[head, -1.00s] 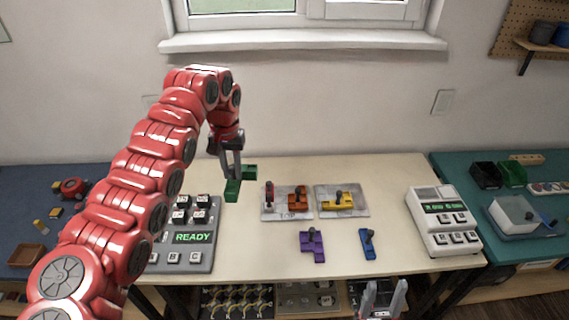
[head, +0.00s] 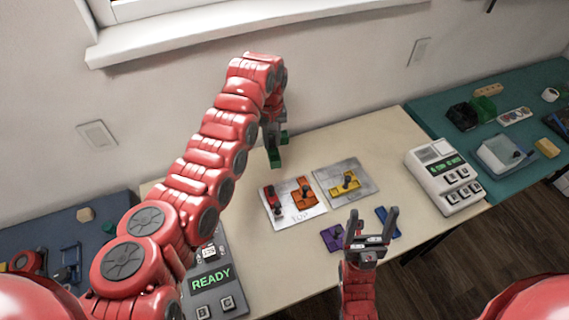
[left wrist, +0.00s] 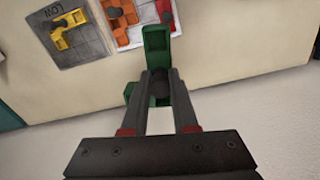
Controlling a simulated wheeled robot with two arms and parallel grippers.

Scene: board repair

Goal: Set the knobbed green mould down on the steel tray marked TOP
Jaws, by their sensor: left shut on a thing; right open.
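The green mould (head: 274,157) hangs in my left gripper (head: 272,138), above the back of the table. In the left wrist view the green mould (left wrist: 156,42) shows its dark knob (left wrist: 158,84) between the shut fingers (left wrist: 159,80). The steel tray marked TOP (head: 309,214) lies in front of the mould and a little to its right. A red mould (head: 274,205) and an orange mould (head: 303,194) are on it. In the left wrist view the green mould covers part of this tray. My right gripper (head: 372,217) is open and empty near the front edge.
A second steel tray (head: 358,165), marked LOW in the left wrist view, holds a yellow mould (head: 345,184). A purple mould (head: 334,236) and a blue mould (head: 387,220) lie in front. A READY panel (head: 212,300) and a white keypad device (head: 443,178) flank them.

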